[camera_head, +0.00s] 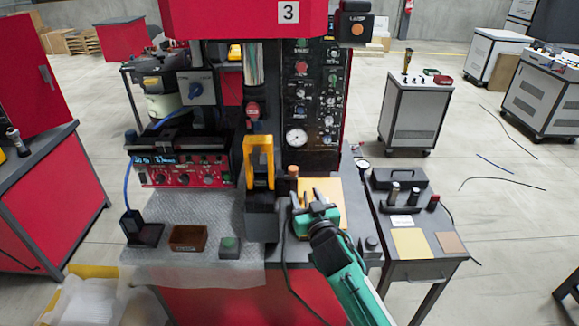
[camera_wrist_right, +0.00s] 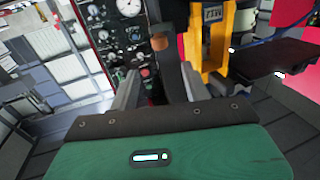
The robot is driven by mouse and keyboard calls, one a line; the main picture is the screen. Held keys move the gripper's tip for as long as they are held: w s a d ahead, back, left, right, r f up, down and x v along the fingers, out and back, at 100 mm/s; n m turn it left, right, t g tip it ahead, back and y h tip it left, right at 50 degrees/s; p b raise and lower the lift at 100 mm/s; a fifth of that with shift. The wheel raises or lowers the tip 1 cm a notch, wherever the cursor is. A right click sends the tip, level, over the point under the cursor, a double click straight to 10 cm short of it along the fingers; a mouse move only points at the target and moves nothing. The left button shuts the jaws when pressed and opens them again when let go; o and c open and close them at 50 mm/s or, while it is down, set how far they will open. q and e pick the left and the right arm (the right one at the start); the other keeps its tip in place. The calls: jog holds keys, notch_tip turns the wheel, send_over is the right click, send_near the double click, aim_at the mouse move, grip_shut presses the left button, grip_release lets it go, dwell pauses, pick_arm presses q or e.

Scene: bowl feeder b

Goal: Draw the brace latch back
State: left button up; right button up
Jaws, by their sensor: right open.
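A yellow upright brace (camera_head: 260,158) stands at the front of the machine on a dark block (camera_head: 262,222). It also shows in the wrist view, as a yellow frame (camera_wrist_right: 216,42) at the upper right. I cannot make out for certain which part is the latch. A small brown-orange knob (camera_head: 292,170) stands just right of the brace. My right gripper (camera_head: 297,205) is right of the dark block, its green arm reaching in from the lower right. In the wrist view its two fingers (camera_wrist_right: 158,88) are apart, with nothing clearly held between them. My left gripper is out of view.
A panel with gauge (camera_head: 297,137) and knobs rises behind. A yellow plate (camera_head: 325,192) lies behind the right gripper. A brown tray (camera_head: 188,238) and green button box (camera_head: 229,247) sit on the left of the bench. A side table (camera_head: 420,270) stands at right.

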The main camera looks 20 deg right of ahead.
aim_at(294, 172)
jog(key=w+p, duration=0.3)
jog(key=w, duration=0.8)
jog(key=shift+w+d, duration=0.1)
jog(key=shift+w, duration=0.2)
jog(key=shift+w+p, duration=0.35)
jog(key=shift+w, duration=0.35)
